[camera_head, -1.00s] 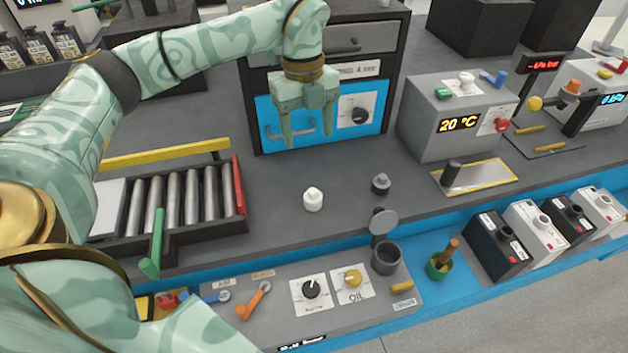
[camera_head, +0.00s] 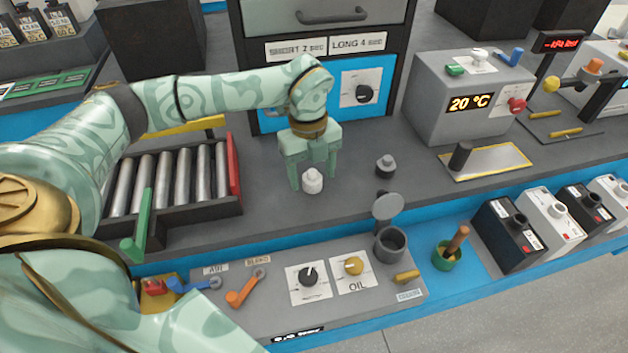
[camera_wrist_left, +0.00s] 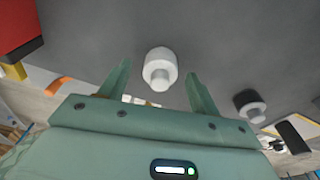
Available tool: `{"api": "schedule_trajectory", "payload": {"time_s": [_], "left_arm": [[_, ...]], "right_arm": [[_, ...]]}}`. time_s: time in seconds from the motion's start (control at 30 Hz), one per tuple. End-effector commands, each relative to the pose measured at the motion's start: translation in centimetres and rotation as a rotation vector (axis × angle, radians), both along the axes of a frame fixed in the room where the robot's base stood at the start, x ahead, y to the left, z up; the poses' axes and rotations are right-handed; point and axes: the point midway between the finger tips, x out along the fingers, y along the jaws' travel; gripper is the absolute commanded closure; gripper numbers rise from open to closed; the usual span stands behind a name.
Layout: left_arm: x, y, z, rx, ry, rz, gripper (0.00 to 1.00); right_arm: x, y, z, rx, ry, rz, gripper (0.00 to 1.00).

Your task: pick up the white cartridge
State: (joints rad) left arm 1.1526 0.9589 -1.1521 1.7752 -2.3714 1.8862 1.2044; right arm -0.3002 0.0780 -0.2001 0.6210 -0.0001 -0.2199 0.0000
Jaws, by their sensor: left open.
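The white cartridge (camera_head: 312,181) stands upright on the dark grey bench top, a small cylinder with a narrower knob on top. My left gripper (camera_head: 314,186) points down over it, open, with one finger on each side of it in the head view. In the left wrist view the cartridge (camera_wrist_left: 160,68) shows between and a little beyond the two open fingers (camera_wrist_left: 160,80). I see a gap on both sides, and it is not held. My right gripper is not in view.
A dark grey cartridge (camera_head: 386,166) stands to the right; it also shows in the left wrist view (camera_wrist_left: 250,106). A roller rack (camera_head: 172,222) with a red end plate lies to the left. A grey 20 °C box (camera_head: 436,108) stands behind right. Control panel (camera_head: 330,312) in front.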

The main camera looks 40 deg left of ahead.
Motion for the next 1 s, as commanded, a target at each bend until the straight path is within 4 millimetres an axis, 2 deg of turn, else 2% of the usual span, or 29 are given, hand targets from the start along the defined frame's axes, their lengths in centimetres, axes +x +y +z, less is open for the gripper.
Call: {"api": "schedule_trajectory", "payload": {"time_s": [0.2, 0.37, 0.4, 0.77, 0.87, 1.0], "left_arm": [[0.0, 0.0, -0.1, -0.001, -0.003, 0.0, 0.37], [0.0, 0.0, -0.1, 0.0, -0.002, 0.0, 0.82], [0.0, 0.0, -0.1, 0.0, -0.002, 0.0, 0.85], [0.0, 0.0, 0.4, 0.0, -0.004, 0.0, 0.85], [0.1, 0.0, 1.5, 0.0, -0.006, 0.001, 0.85], [-0.2, 0.5, 4.2, 0.002, -0.008, 0.002, 0.85]], "right_arm": [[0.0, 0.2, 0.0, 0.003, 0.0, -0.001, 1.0], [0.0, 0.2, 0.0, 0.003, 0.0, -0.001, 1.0], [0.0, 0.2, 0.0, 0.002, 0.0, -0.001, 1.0], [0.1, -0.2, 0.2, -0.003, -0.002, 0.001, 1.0], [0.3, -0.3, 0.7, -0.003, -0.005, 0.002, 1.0], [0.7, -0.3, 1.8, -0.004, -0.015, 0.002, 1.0]]}}
